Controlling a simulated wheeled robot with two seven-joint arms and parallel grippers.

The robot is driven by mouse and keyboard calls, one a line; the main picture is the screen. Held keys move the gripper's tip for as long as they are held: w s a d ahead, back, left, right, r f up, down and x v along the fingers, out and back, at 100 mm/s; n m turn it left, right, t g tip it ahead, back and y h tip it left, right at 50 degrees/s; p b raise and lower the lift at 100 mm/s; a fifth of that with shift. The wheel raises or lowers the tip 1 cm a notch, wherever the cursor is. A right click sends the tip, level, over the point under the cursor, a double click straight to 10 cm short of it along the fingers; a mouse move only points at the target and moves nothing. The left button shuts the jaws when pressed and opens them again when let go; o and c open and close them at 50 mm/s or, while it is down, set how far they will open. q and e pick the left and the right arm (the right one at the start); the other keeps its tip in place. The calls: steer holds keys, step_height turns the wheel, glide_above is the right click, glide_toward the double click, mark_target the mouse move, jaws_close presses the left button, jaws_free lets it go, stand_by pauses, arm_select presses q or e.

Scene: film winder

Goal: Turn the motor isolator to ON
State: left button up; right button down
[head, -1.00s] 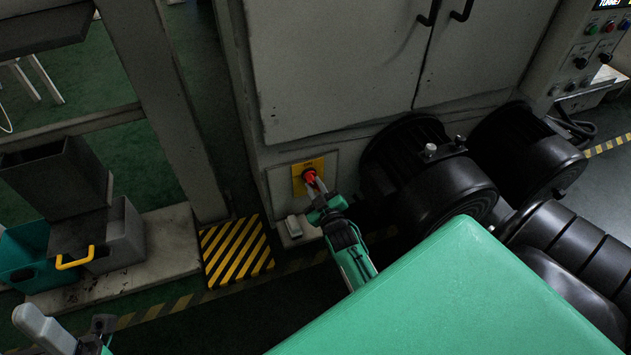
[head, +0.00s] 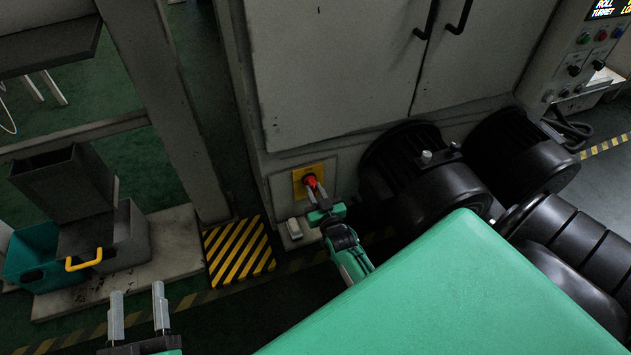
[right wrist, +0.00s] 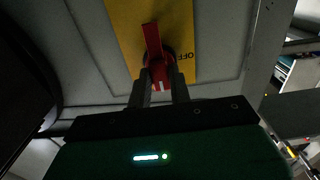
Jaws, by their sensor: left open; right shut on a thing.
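The motor isolator is a red rotary handle (head: 309,180) on a yellow plate (head: 298,186), low on the grey cabinet. In the right wrist view the red handle (right wrist: 154,52) stands nearly along the length of the yellow plate (right wrist: 180,25), with the letters "OFF" readable beside it. My right gripper (head: 318,194) is at the handle; in the right wrist view its two fingers (right wrist: 159,83) are shut on the handle's near end. My left gripper (head: 138,310) is at the lower left of the head view, open and empty, far from the isolator.
Two black motors (head: 425,185) stand right of the isolator. A small grey box (head: 294,228) sits below it, by a yellow-black striped floor plate (head: 238,252). Teal and grey bins (head: 30,262) stand at left. A control panel (head: 590,55) is at upper right.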

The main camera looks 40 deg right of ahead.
arm_select(q)
steer(key=shift+f, duration=0.2)
arm_select(e)
steer(key=shift+f, duration=0.1)
steer(key=c, duration=1.3)
jaws_free()
steer(key=shift+s, duration=0.2)
arm_select(q)
steer(key=s+d+f+g+p, duration=0.1)
steer(key=s+f+g, duration=0.3)
steer(key=f, duration=0.5)
steer(key=g+p, duration=0.1)
steer(key=g, duration=0.1)
steer(key=shift+s+d+f+g+y+p, duration=0.15)
steer(key=shift+d+g+y+p, duration=0.15)
steer(key=shift+g+y+p, duration=0.1)
arm_select(e)
steer(key=v, duration=1.3)
steer(key=shift+s, duration=0.25)
